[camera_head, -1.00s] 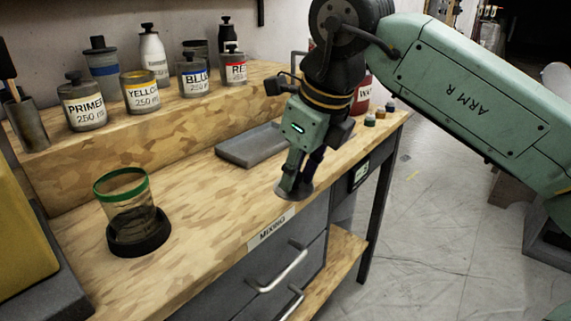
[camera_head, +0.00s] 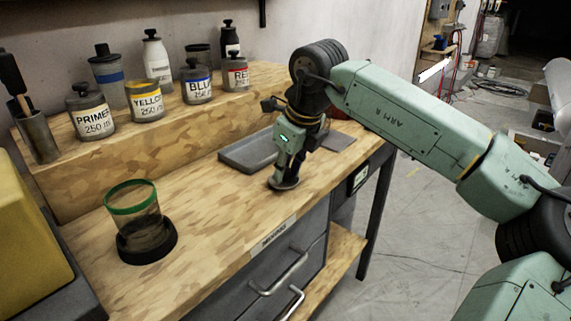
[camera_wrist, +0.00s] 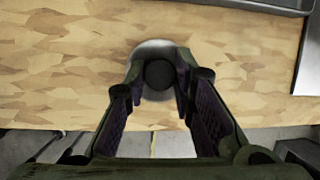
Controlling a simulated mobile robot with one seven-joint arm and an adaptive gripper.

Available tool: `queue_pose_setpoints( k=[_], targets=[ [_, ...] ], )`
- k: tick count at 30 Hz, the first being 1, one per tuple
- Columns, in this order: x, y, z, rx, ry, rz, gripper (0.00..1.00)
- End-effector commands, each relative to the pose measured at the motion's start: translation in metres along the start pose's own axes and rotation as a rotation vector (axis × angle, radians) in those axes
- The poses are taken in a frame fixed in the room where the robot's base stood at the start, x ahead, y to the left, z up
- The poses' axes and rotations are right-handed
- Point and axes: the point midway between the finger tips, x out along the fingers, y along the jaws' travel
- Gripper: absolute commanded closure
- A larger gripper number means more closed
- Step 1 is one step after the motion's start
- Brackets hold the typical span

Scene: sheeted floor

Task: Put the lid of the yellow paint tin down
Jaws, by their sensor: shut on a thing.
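The yellow paint tin (camera_head: 145,104) stands on the raised back shelf. It has a yellow rim, a label reading YELLOW, and no lid on it. My gripper (camera_head: 286,168) points down over the bench near its front edge, shut on the knob of a grey round lid (camera_head: 284,185). In the wrist view, the dark knob (camera_wrist: 159,75) sits between my fingertips (camera_wrist: 158,84), with the grey lid disc (camera_wrist: 152,48) beneath. The lid is level, at or just above the wood; I cannot tell whether it touches.
A grey tray (camera_head: 245,158) lies behind my gripper. A green-rimmed cup (camera_head: 133,205) stands in a dark holder at the left front. Primer (camera_head: 93,112), blue (camera_head: 197,84) and red (camera_head: 236,74) tins line the shelf. Bare bench top lies between cup and gripper.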

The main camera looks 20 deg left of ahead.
Motion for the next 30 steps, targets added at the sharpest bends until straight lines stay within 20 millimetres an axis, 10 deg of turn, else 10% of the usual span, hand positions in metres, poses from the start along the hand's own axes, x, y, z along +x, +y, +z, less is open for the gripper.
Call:
queue_pose_setpoints(
  k=[8,9,17,30],
  targets=[
    [0.004,0.000,-0.002,0.000,0.000,-0.001,1.00],
    [0.002,0.000,-0.001,0.000,0.000,-0.001,0.74],
    [0.002,0.000,-0.001,0.000,0.000,-0.001,0.57],
    [-0.009,-0.001,0.001,0.001,-0.002,-0.003,0.56]
  ],
)
